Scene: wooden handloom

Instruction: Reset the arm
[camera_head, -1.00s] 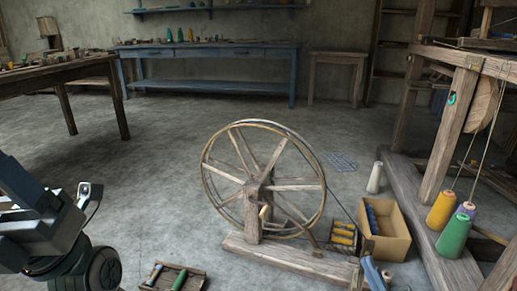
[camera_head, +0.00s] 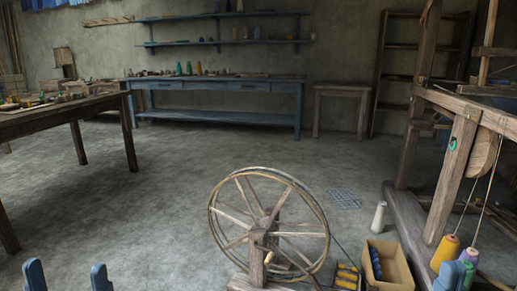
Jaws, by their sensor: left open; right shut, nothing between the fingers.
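My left gripper (camera_head: 68,277) shows at the bottom left edge as two blue fingertips pointing up, well apart, with only bare floor between them. My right gripper (camera_head: 453,275) shows at the bottom right edge as blue fingers close together. It is shut and empty, and in the picture it overlaps the thread cones beside the loom. The rest of both arms is out of the picture.
A wooden spinning wheel (camera_head: 268,228) stands between my grippers. Right of it are a cardboard box (camera_head: 392,268), a pale cone (camera_head: 379,218) and a yellow cone (camera_head: 446,252) by the loom frame (camera_head: 452,175). Open floor (camera_head: 170,200) lies at left.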

